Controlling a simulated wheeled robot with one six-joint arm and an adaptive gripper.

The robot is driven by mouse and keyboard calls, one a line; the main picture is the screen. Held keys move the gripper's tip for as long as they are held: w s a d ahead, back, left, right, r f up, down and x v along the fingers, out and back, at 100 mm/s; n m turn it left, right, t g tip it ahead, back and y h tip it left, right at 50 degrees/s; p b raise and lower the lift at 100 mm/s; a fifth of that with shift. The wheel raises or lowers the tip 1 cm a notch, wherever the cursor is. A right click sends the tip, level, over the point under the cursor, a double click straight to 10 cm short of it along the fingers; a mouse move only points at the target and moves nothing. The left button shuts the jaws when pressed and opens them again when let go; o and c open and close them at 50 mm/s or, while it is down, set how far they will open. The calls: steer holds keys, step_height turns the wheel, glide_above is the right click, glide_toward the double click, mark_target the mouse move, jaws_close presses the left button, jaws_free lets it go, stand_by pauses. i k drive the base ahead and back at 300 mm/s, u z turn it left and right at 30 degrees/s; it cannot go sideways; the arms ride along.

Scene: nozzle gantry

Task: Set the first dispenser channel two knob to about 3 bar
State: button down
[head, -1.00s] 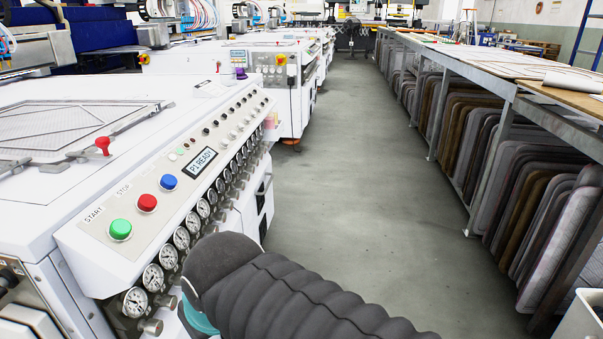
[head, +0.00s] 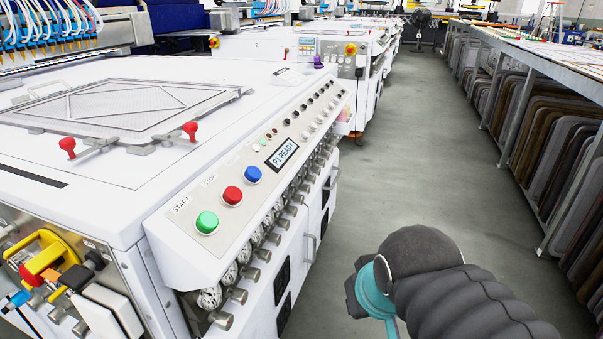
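The nearest white machine carries a row of round pressure gauges, the closest one (head: 209,298) low on its sloped panel. A metal knob (head: 222,320) sticks out below that gauge, and a second knob (head: 237,295) sits beside the following gauge (head: 230,273). More knobs and gauges run away along the panel. Channel labels and needle readings are too small to read. My arm, in a dark ribbed sleeve with a teal ring, is at the lower right, apart from the knobs. The fingers of my gripper do not show.
The panel has a green button (head: 207,222), a red button (head: 232,195), a blue button (head: 253,174) and a "P1 READY" display (head: 283,153). Handles (head: 310,248) jut from the machine's side. The grey aisle floor (head: 400,170) is clear up to the rack of panels (head: 560,130).

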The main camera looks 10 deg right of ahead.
mark_target(239, 296)
steer(key=u, duration=0.8)
steer(key=k, duration=0.85)
steer(key=z, duration=0.55)
